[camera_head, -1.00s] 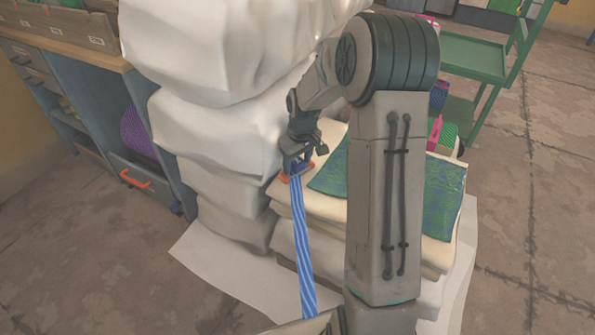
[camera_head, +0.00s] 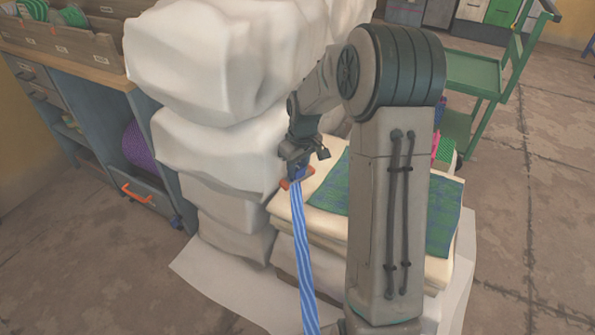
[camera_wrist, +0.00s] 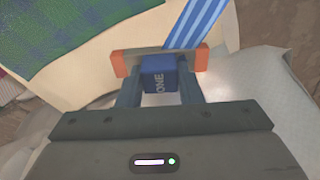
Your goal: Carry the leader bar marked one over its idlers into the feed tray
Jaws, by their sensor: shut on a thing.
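My gripper (camera_wrist: 160,85) is shut on a leader bar. The bar has a blue block marked ONE (camera_wrist: 157,84) between my fingers, with orange ends (camera_wrist: 119,65) sticking out on both sides. A blue striped strap (camera_head: 305,255) runs from the bar down toward the bottom of the head view. It also shows at the top of the wrist view (camera_wrist: 197,22). In the head view my gripper (camera_head: 297,172) is beside the left edge of the folded cloth stack. I cannot make out the idlers or the feed tray.
Tall white wrapped bundles (camera_head: 205,140) stand left of my gripper. Folded cream cloth (camera_head: 290,206) with a green-blue patterned cloth (camera_head: 330,185) lies right, partly behind my arm. A workbench (camera_head: 95,115) stands at left, a green cart (camera_head: 475,75) at back right. Floor at right is clear.

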